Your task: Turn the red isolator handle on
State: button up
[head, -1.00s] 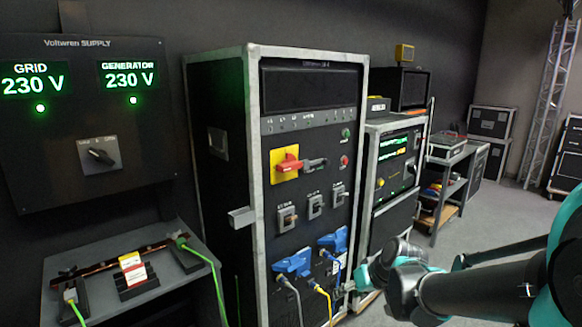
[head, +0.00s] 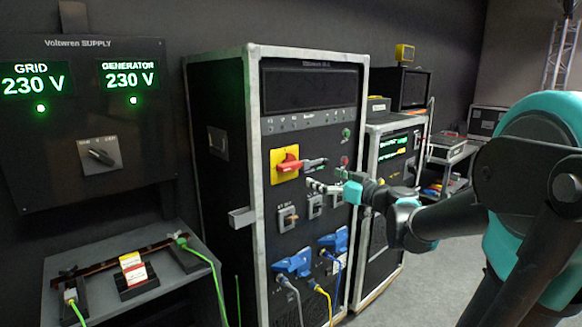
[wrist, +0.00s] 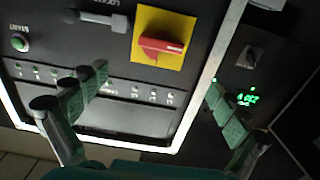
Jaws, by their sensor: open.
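The red isolator handle (head: 288,163) sits on a yellow plate (head: 279,175) on the front of the black rack cabinet. It lies roughly horizontal. In the wrist view the red handle (wrist: 160,43) on its yellow plate (wrist: 146,18) shows at the top, beyond the fingertips. My gripper (head: 317,187) is just in front of the panel, a little right of and below the handle, apart from it. In the wrist view my gripper (wrist: 157,83) has its two green-padded fingers spread wide with nothing between them.
A grey lever (head: 315,163) is beside the red handle. Small switches (head: 287,218) and blue plugs with cables (head: 293,264) are lower on the cabinet. A supply panel (head: 100,190) reading 230 V twice is at left, above a small shelf (head: 150,300).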

aim_at(293, 166)
jog(key=x, duration=1.5)
jog(key=shift+w+a+f, duration=0.1)
jog(key=shift+w+a, duration=0.05)
jog(key=c, duration=1.1)
jog(key=shift+c, duration=0.3)
